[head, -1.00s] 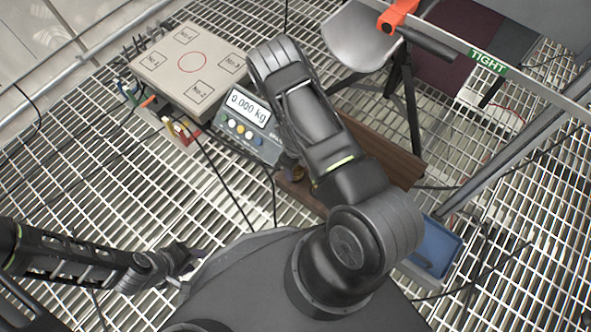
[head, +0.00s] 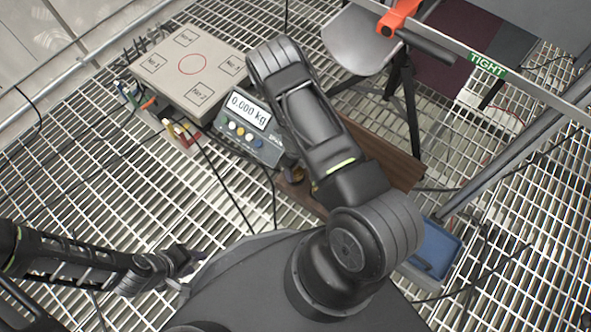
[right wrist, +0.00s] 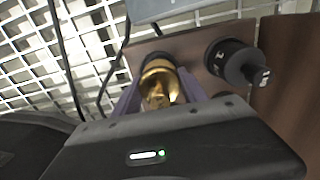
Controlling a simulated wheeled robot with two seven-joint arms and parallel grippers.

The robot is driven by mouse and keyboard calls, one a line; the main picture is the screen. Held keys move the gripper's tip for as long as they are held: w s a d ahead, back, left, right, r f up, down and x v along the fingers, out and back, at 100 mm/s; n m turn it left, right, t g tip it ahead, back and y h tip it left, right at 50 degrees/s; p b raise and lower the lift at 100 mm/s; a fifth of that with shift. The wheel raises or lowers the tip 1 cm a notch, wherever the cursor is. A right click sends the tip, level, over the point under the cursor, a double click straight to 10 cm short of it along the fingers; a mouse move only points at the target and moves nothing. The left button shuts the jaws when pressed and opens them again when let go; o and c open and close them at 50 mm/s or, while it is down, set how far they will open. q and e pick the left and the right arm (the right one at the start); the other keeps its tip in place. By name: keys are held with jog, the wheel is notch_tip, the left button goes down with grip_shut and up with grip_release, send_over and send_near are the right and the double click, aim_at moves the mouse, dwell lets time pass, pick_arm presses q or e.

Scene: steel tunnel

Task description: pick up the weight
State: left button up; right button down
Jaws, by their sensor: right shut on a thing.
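A brass weight (right wrist: 158,84) stands between the two purple-grey fingers of my right gripper (right wrist: 163,92) in the right wrist view, and the gripper is shut on it.
A black cylindrical weight (right wrist: 236,64) is on the board to the right of the brass one. A scale platform (head: 165,78) with a display (head: 244,112) reading 0.000 kg stands at upper left. A blue bin (head: 436,250) is at right. Cables cross the grating floor.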

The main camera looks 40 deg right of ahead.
notch_tip(320, 180, up, 8)
jog(key=p, duration=0.3)
jog(key=shift+w+r, duration=0.1)
jog(key=shift+r, duration=0.15)
jog(key=shift+r+p, duration=0.3)
jog(key=shift+r, duration=0.15)
